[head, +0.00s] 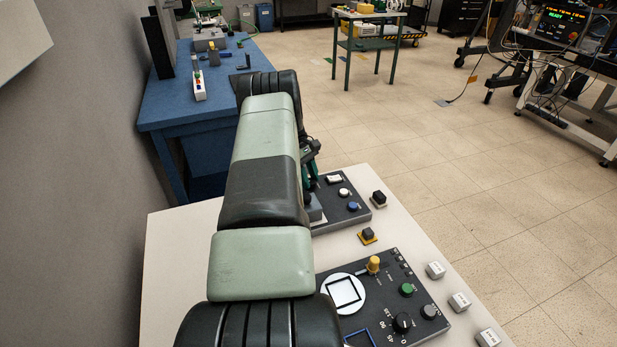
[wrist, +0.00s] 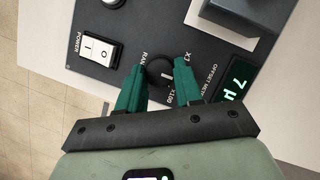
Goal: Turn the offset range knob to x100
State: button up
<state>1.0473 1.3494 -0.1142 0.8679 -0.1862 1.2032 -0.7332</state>
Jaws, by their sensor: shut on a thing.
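The black range knob (wrist: 160,69) sits on a dark panel (wrist: 140,25) in the wrist view, between the two green fingers of my gripper (wrist: 159,70). The fingers are shut on the knob from both sides. A light mark shows on the knob, but its exact setting is hard to tell. The label X1 (wrist: 187,54) is beside the right finger and X100 (wrist: 173,95) is below the knob. A green offset meter display (wrist: 236,85) reads 7 and a unit, cut off at the edge. In the head view my arm hides the knob.
A white power rocker switch (wrist: 97,49) lies left of the knob, and a grey raised block (wrist: 240,22) stands at the upper right. In the head view, a second panel (head: 385,290) with several knobs is nearer on the white table (head: 175,250).

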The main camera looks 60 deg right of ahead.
aim_at(310, 179)
jog(key=m, duration=0.2)
jog(key=m+y, duration=0.1)
jog(key=m, duration=0.1)
jog(key=shift+d+m+t+y, duration=0.1)
jog(key=shift+m+t+y, duration=0.2)
jog(key=shift+t, duration=0.1)
jog(key=m+t+y, duration=0.1)
jog(key=m, duration=0.3)
jog(key=shift+s+d, duration=0.1)
jog(key=shift+m, duration=0.3)
jog(key=o, duration=1)
jog(key=shift+o, duration=0.2)
notch_tip(310, 179, up, 10)
